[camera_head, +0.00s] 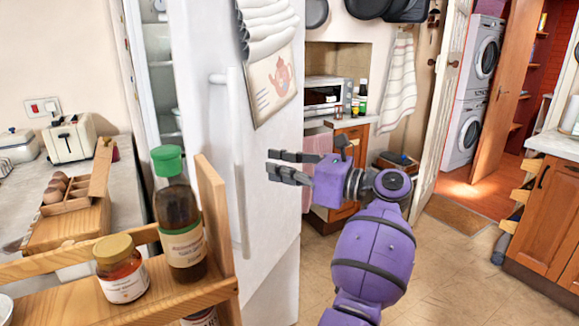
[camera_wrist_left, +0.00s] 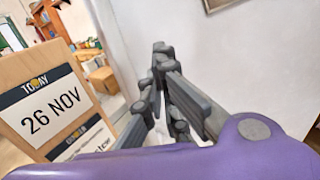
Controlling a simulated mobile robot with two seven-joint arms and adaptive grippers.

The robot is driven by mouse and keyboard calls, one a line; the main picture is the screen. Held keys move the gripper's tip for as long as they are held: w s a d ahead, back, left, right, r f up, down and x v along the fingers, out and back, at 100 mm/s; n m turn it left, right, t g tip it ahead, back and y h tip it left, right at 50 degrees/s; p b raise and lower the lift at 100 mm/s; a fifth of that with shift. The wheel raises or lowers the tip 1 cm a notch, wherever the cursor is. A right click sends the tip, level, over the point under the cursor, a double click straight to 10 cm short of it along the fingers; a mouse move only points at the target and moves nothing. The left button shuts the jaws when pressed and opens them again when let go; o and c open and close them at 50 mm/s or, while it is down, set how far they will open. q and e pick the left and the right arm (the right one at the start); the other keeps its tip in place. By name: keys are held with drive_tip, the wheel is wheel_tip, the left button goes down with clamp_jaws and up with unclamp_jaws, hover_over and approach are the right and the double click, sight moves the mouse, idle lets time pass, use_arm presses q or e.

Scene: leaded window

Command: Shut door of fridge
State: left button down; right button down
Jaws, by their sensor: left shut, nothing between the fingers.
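The white fridge door (camera_head: 205,130) stands partly open, with a long white upright handle (camera_head: 240,160) on its outer face. A gap on its left shows the lit fridge interior (camera_head: 158,75) with shelves. My purple left gripper (camera_head: 272,163) is in front of the door's outer face, right of the handle, with its grey fingers pointing left. The fingers are shut and empty. Whether they touch the door cannot be told. In the left wrist view the fingers (camera_wrist_left: 160,70) show before a white surface. My right gripper is not in view.
A wooden rack (camera_head: 180,295) with a green-capped bottle (camera_head: 180,215) and a jar (camera_head: 121,270) stands in the left foreground. A toaster (camera_head: 70,138) is on the left counter. A calendar (camera_wrist_left: 50,115) is close in the left wrist view.

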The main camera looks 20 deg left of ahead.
use_arm(q)
drive_tip(key=a, duration=0.2)
drive_tip(key=a+p, duration=0.1)
drive_tip(key=a, duration=0.2)
drive_tip(key=a+p, duration=0.1)
drive_tip(key=a, duration=0.2)
drive_tip(key=shift+w+a, duration=0.2)
drive_tip(key=shift+w, duration=0.15)
